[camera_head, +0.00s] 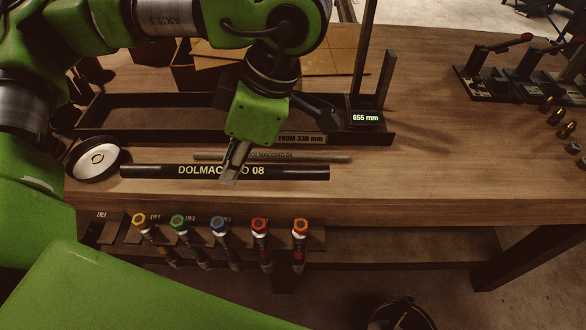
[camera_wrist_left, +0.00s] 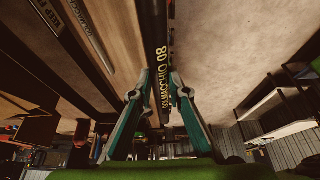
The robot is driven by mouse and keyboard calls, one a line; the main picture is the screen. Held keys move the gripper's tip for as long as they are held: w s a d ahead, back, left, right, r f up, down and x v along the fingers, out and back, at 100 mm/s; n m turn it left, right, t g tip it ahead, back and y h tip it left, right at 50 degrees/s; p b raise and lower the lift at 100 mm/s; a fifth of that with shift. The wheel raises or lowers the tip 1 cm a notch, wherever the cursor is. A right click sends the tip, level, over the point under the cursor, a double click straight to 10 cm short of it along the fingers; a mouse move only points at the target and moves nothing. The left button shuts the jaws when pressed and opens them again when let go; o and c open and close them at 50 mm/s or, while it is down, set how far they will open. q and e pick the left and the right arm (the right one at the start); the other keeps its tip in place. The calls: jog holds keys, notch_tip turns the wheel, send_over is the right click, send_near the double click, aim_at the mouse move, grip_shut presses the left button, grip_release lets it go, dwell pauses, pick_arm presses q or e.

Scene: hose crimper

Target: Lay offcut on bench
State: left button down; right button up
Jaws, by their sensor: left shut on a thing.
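A black hose piece (camera_head: 290,172) with yellow DOLMACCHIO 08 lettering lies level, left to right, across the front part of the bench (camera_head: 420,185) in the head view. My left gripper (camera_head: 234,168) comes down over its middle and is shut on it. In the left wrist view the hose (camera_wrist_left: 154,25) runs between the two fingers (camera_wrist_left: 158,88). Whether it touches the bench top cannot be told. A thinner grey hose piece (camera_head: 325,158) lies just behind it, parallel and apart. My right gripper is not in view.
A white round dish (camera_head: 93,158) is at left. Several colour-capped tools (camera_head: 219,228) hang along the front edge. Lever devices (camera_head: 497,75) stand at the back right. Bench right of the hose is clear.

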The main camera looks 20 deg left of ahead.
pick_arm(q)
jog(key=w+d+f+p, duration=0.2)
jog(key=w+d+f, duration=0.15)
jog(key=w, duration=0.25)
send_over(291, 182)
jog(key=s, duration=0.1)
jog(key=x, duration=0.3)
jog(key=shift+d+f, duration=0.2)
jog(key=shift+f, duration=0.2)
jog(key=shift+w+d+f+p, duration=0.15)
jog(key=shift+w+f+p, duration=0.2)
jog(key=shift+w+f, duration=0.15)
jog(key=f, duration=0.1)
jog(key=f+p, duration=0.2)
jog(key=shift+w+d+f, duration=0.2)
jog(key=shift+w+f, duration=0.05)
jog(key=shift+f, duration=0.25)
jog(key=c, duration=1.9)
grip_release()
